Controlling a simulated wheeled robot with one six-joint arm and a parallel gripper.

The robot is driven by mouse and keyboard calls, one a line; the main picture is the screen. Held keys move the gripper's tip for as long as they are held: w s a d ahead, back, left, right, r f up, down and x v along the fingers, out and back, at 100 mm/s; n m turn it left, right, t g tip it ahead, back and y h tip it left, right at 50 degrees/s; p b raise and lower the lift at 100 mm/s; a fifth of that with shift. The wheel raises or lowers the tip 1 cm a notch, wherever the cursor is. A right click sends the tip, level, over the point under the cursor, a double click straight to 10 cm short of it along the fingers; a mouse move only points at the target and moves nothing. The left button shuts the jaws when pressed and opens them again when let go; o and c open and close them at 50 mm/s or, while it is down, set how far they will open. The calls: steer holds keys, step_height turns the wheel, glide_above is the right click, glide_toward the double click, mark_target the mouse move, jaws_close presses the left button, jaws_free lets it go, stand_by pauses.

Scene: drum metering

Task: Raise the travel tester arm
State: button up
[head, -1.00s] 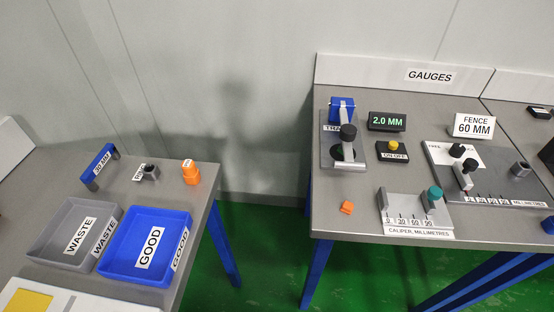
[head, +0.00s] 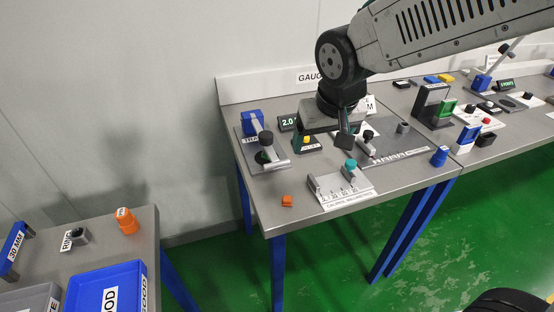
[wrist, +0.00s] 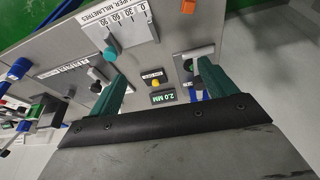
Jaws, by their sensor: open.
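The travel tester (head: 252,120) stands at the left end of the gauges table, with a blue block on a grey plate. Its pale arm (head: 257,127) reaches from the block toward the front and carries a black knob (head: 265,138). Its exact height above the dark pad is hard to tell. My gripper (head: 343,132) is open and empty above the table, right of the tester. In the wrist view my gripper (wrist: 162,68) shows two green fingers spread apart; the right finger partly hides the tester (wrist: 190,64).
A display (head: 287,122) reads 2.0, with a yellow on/off button (head: 306,139) beside it. The caliper (head: 340,187) and an orange block (head: 287,201) are near the front edge. The fence gauge (head: 395,150) lies right of my gripper. The left table holds bins.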

glide_toward(277, 162)
steer(key=f, duration=0.1)
steer(key=shift+n+y, duration=0.4)
steer(key=x, duration=0.7)
steer(key=shift+d+f, duration=0.15)
steer(key=shift+d, duration=0.15)
steer(key=c, duration=1.4)
steer(key=shift+w, duration=0.1)
